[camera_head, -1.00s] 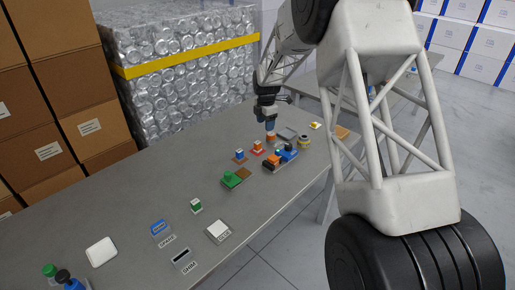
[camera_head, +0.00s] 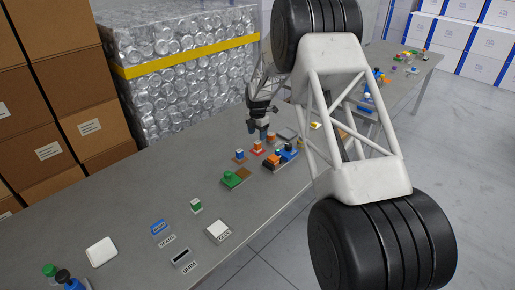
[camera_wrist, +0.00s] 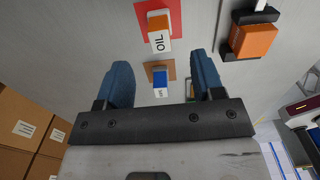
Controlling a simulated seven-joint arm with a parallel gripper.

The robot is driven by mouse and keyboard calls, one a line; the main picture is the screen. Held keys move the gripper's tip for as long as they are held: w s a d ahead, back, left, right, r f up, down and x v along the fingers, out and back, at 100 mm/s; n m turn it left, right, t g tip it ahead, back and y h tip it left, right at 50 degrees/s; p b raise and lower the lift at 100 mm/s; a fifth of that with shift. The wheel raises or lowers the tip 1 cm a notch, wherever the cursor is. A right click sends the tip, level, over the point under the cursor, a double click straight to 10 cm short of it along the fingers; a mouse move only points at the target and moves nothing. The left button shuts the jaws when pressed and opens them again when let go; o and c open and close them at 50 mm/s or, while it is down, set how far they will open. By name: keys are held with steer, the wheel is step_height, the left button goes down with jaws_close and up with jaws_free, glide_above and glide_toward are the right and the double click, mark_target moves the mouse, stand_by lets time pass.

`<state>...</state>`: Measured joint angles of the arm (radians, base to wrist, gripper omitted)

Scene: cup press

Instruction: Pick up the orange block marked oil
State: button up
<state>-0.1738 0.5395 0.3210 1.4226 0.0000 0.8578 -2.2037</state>
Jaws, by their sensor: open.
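The orange block marked OIL (camera_wrist: 158,22) has a white label side and stands on a red mat (camera_wrist: 143,18) in the wrist view. In the head view the orange block (camera_head: 257,145) is on the table below my gripper (camera_head: 258,134). In the wrist view my gripper (camera_wrist: 160,62) is open, its two blue fingers apart with nothing held. The OIL block appears beyond the fingertips, roughly centred between them.
A blue and white block (camera_wrist: 160,78) on a brown mat shows between the fingers, close to the OIL block. Another orange block (camera_wrist: 253,41) sits in a dark holder at right. A green block (camera_head: 232,177) lies nearer on the grey table (camera_head: 130,205).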

mark_target(258, 142)
steer(key=shift+f, duration=1.2)
steer(key=shift+w+d+f, duration=0.15)
steer(key=shift+f, duration=2.45)
steer(key=c, duration=1)
steer(key=shift+r, duration=0.1)
steer(key=shift+r, duration=4.9)
